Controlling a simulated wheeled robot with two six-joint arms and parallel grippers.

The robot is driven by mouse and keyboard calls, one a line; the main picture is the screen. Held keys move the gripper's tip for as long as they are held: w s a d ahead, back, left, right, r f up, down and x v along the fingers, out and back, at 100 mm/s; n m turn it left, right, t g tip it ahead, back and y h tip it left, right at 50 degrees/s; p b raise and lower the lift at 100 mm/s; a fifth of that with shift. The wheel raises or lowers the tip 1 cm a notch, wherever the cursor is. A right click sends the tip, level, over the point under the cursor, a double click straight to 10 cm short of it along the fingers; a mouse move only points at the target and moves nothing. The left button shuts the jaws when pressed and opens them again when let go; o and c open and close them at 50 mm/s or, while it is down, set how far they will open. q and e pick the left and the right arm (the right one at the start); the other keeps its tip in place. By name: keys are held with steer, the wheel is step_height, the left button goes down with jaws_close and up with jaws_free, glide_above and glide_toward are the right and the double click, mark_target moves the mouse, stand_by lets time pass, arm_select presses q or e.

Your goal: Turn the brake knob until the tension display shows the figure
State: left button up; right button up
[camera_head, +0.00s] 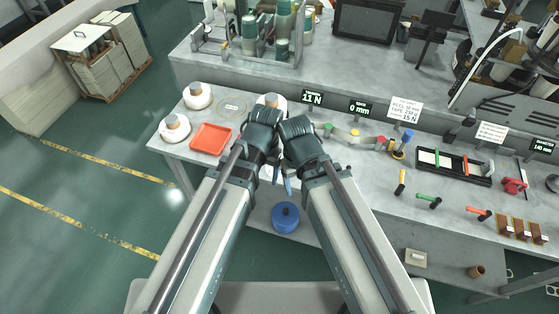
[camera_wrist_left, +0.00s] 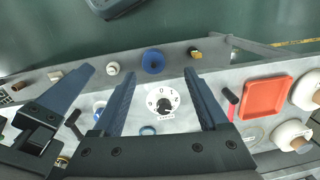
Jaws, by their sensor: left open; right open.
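The brake knob (camera_wrist_left: 164,106) is a small black knob on a white numbered dial. It sits between my left gripper's fingers (camera_wrist_left: 160,80) in the left wrist view, with visible gaps on both sides. In the head view my arms hide it. The tension display (camera_head: 312,97) reads 11 N. A white card (camera_head: 405,109) behind the bench shows 15 N. My left gripper (camera_head: 276,173) is open, pointing down at the bench's front. My right gripper (camera_head: 289,184) is open close beside it; one of its blue fingers shows at the left of the left wrist view.
A red tray (camera_head: 211,138) and white spools (camera_head: 198,96) stand left on the bench. Coloured rollers (camera_head: 355,135) and a blue-topped post (camera_head: 407,138) stand right. A second display (camera_head: 360,108) reads 0 mm.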

arm_select(q)
steer(key=w+d+r+m+h+p, duration=0.1)
steer(key=w+d, duration=0.3)
steer(key=w, duration=0.8)
steer(key=shift+w+d+r+m+p, duration=0.15)
steer(key=shift+w+r+m+p, duration=0.15)
steer(key=shift+r, duration=0.45)
step_height(320, 180, down, 14)
steer(key=b, duration=1.3)
steer(key=shift+r+b, duration=0.1)
steer(key=shift+b, duration=0.25)
jaws_close()
steer(key=shift+n, duration=1.1)
